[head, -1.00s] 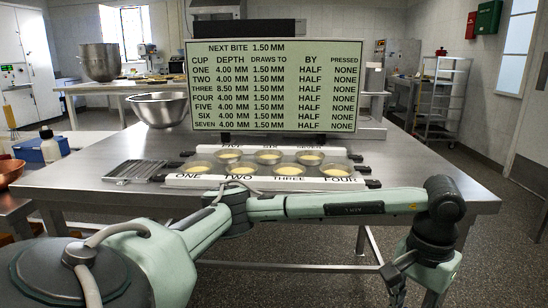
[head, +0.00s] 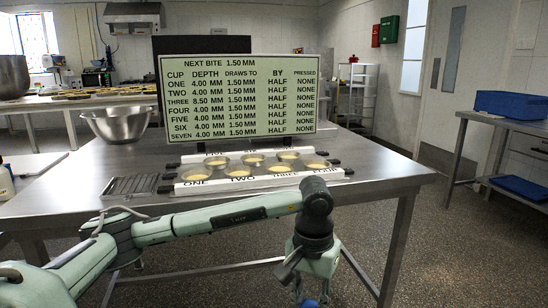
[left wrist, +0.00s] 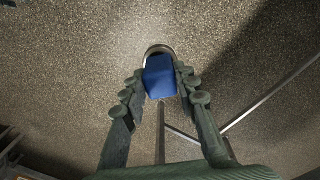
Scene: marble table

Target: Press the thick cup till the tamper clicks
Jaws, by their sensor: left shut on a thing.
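Several shallow cups with pale yellow filling stand in two labelled rows on the table. Cup THREE (head: 284,168) is in the front row, between cup TWO (head: 240,171) and cup FOUR (head: 317,164). The sign board (head: 238,95) gives THREE a depth of 8.50 mm, the others 4.00 mm, and PRESSED NONE for all. My left gripper (head: 309,292) hangs in front of the table, away from the cups. It is shut on a blue block-shaped thing (left wrist: 160,77), likely the tamper, with a metallic rim at its far end. My right gripper is out of view.
The steel table (head: 110,165) also bears a metal bowl (head: 117,124) and a wire rack (head: 132,187). A side table at right holds a blue crate (head: 511,104). Open floor lies between the tables.

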